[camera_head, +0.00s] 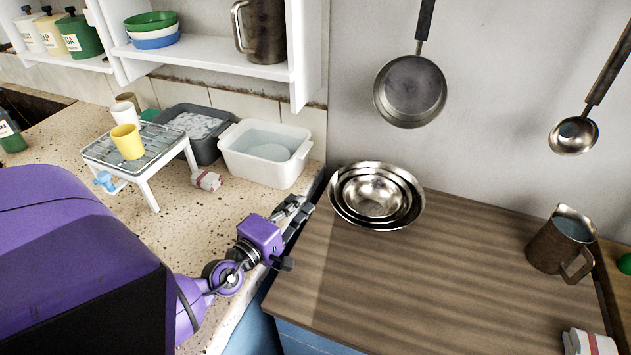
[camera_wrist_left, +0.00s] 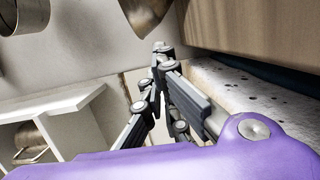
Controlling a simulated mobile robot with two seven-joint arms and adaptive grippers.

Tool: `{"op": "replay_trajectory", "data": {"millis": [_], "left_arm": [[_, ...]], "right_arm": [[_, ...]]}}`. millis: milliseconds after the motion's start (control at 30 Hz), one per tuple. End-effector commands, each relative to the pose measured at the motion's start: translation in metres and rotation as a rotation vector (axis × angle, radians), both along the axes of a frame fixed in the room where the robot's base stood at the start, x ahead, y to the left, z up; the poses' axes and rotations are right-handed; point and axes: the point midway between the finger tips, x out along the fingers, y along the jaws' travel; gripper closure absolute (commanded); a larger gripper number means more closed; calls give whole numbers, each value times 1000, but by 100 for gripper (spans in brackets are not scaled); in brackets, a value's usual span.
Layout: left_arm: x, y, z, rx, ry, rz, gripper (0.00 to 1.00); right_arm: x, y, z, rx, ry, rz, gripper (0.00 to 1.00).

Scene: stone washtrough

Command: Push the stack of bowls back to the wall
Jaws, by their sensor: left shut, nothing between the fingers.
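The stack of bowls (camera_head: 376,195), several shiny metal bowls nested upright, sits at the back left corner of the wooden counter top (camera_head: 440,270). Its back rim is close to the grey wall (camera_head: 490,130); I cannot tell whether they touch. My left gripper (camera_head: 308,208) is shut and empty, just left of the stack and apart from it, near the wooden top's left edge. Its closed fingers show in the left wrist view (camera_wrist_left: 162,50). A curved metal piece at that view's top edge looks like part of the bowls. My right gripper is not in view.
A brown metal jug (camera_head: 556,245) stands at the right of the wooden top. A pan (camera_head: 410,92) and a ladle (camera_head: 573,135) hang on the wall. A white basin (camera_head: 265,152) stands on the speckled stone counter left of the gripper. The wooden top's middle is clear.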

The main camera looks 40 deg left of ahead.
Motion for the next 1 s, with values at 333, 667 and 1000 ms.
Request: {"op": "replay_trajectory", "data": {"millis": [333,667,1000], "left_arm": [[64,0,7,-4,-8,0,100],[92,1,4,-4,-5,0,100],[93,0,5,-4,-5,0,100]], "right_arm": [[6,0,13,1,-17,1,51],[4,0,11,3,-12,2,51],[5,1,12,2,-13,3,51]]}}
